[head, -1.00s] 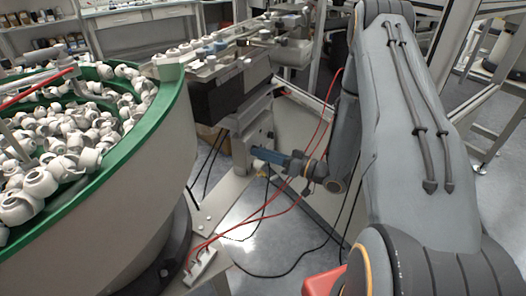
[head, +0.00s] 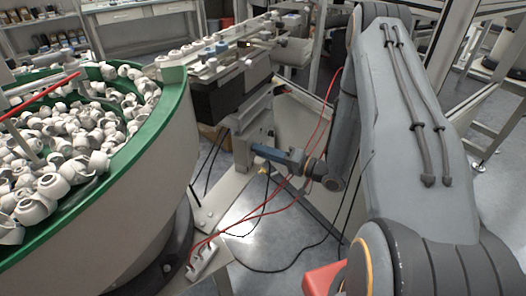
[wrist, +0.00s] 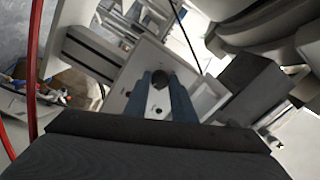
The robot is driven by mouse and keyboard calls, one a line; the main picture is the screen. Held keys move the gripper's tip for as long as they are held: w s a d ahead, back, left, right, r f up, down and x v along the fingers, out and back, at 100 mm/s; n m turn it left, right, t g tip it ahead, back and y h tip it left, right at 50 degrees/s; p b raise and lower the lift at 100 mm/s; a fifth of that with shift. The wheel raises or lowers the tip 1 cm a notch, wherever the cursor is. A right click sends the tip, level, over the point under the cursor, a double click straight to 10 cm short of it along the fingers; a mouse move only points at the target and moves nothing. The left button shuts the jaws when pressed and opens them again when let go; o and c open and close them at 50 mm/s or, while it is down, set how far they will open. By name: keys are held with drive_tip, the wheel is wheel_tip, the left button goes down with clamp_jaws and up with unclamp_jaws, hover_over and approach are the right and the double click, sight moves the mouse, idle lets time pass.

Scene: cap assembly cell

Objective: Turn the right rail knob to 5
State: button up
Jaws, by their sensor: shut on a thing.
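My gripper (head: 256,150) reaches left from my arm to the grey support post under the rail in the head view. Its blue fingers (wrist: 161,82) show in the wrist view, one on each side of a dark round knob (wrist: 160,77), and are shut on it. The knob sits on a pale plate (wrist: 150,58). In the head view the knob is hidden at the fingertips. No scale or number on the knob is legible.
A large green-rimmed bowl feeder (head: 160,125) full of white caps stands at the left. The rail assembly (head: 225,68) lies above my gripper. Red hoses (head: 325,120) and black cables hang close around my wrist.

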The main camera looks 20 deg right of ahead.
idle(0.4)
drive_tip(key=o, duration=1.1)
drive_tip(key=shift+c, duration=0.2)
drive_tip(key=b+v, duration=0.1)
drive_tip(key=v, duration=0.7)
drive_tip(key=shift+w, duration=0.1)
